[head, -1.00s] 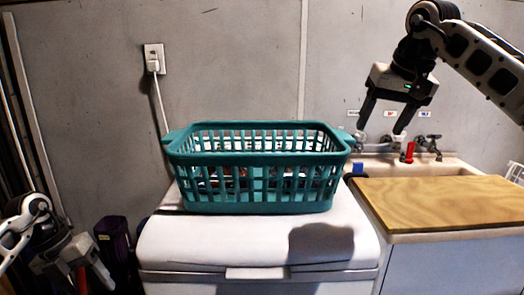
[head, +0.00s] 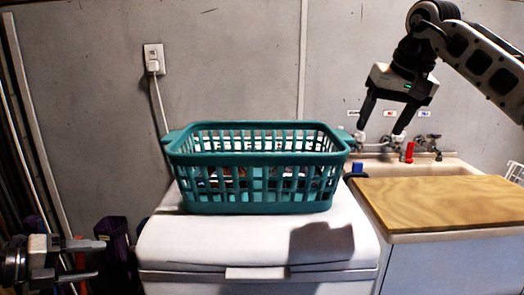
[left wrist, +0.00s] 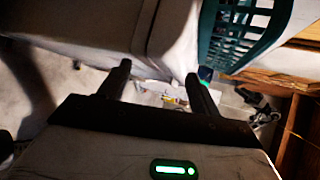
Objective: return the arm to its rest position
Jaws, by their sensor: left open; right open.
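My left gripper (head: 88,260) is at the lower left of the head view, beside the white chest (head: 190,245). It also shows in the left wrist view (left wrist: 158,85), where its two fingers are apart with nothing between them. My right gripper (head: 383,122) hangs at the upper right of the head view, fingers pointing down and apart, empty, in front of the wall and near the sink taps. A teal laundry basket (head: 255,204) stands upright on the white chest, with items inside partly hidden by its slats. It also shows in the left wrist view (left wrist: 240,30).
A wooden board (head: 445,205) lies on the counter at right. Behind it are a sink (head: 455,165) and a red object (head: 409,152). A dark purple object (head: 113,240) stands left of the chest, close to my left gripper. A wall outlet (head: 154,58) has a cable plugged in.

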